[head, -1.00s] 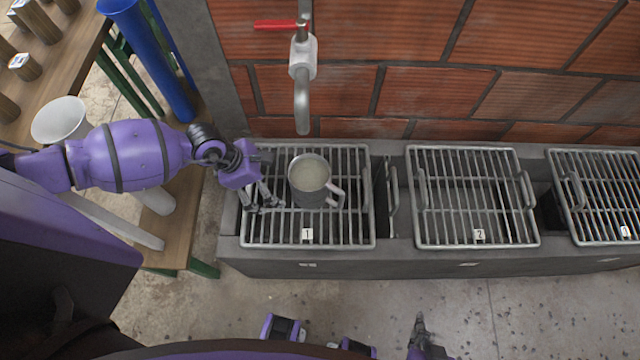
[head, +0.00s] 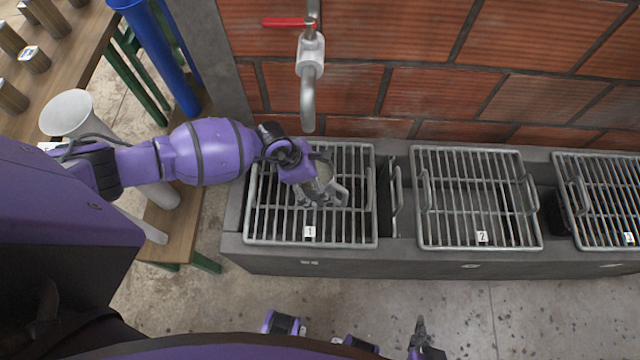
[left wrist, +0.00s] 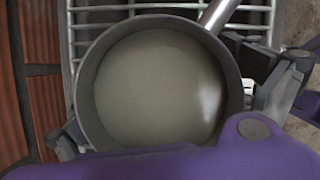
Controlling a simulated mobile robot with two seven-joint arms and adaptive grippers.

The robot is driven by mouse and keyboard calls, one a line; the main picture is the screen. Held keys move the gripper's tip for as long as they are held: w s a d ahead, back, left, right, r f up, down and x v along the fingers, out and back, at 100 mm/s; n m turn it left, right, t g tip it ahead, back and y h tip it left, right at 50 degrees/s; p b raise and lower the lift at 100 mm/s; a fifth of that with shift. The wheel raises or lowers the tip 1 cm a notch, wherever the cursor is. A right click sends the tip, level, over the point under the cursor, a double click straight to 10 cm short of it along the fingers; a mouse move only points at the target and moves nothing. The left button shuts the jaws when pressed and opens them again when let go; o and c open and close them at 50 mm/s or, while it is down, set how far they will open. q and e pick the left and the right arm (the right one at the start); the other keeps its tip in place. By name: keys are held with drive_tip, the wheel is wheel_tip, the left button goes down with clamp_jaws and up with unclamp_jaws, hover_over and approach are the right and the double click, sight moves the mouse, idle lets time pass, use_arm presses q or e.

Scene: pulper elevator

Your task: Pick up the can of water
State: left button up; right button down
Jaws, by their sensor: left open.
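The can of water (left wrist: 155,90) is a round grey metal can with a handle, filled with cloudy liquid. It stands upright on the grate marked 1 (head: 268,226). In the head view the can (head: 326,172) is mostly hidden by my left gripper (head: 320,196). My left gripper is open, with its fingers on opposite sides of the can in the left wrist view. I cannot tell whether they touch it. My right gripper (head: 420,335) is at the bottom of the head view, small and dark, away from the can.
A tap (head: 309,80) with a red lever (head: 289,23) hangs from the brick wall behind grate 1. Grate 2 (head: 475,205) and a third grate (head: 605,195) are empty.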

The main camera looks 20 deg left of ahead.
use_arm(q)
drive_tip(key=shift+f, duration=0.15)
drive_tip(key=c, duration=1.9)
drive_tip(key=shift+d, duration=0.1)
drive_tip(key=shift+c, duration=0.4)
